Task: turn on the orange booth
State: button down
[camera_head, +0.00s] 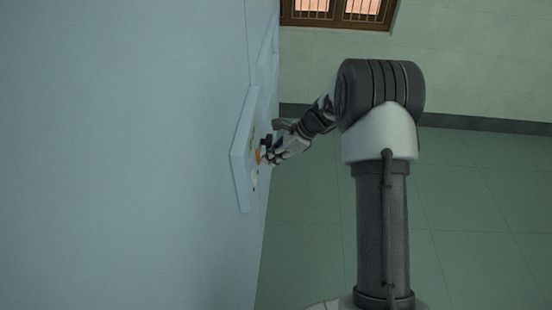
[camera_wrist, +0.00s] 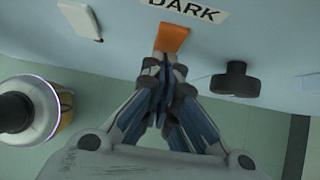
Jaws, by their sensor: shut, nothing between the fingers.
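An orange switch (camera_wrist: 172,38) sits on a pale blue panel (camera_wrist: 120,55), just below a label reading "DARK" in the wrist view. My gripper (camera_wrist: 165,62) is shut and empty, its fingertips at the lower edge of the orange switch; I cannot tell whether they touch it. In the head view my gripper (camera_head: 268,150) is at the face of the panel (camera_head: 242,160) on the wall, with a bit of orange (camera_head: 258,156) showing beside the fingertips. The gripper hides part of the panel there.
A white switch (camera_wrist: 80,21) is left of the orange one, and a black knob (camera_wrist: 232,80) is to its right. A pale blue wall (camera_head: 120,150) fills the left of the head view. Green floor (camera_head: 480,220) on the right is clear.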

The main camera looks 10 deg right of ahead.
jog(key=shift+w+a+f+y+b, duration=0.1)
jog(key=shift+a+f+y+b, duration=0.15)
jog(key=shift+y+b, duration=0.2)
jog(key=shift+r, duration=0.15)
jog(key=shift+a+r+p, duration=0.1)
jog(key=shift+r+p, duration=0.6)
jog(key=shift+p, duration=0.1)
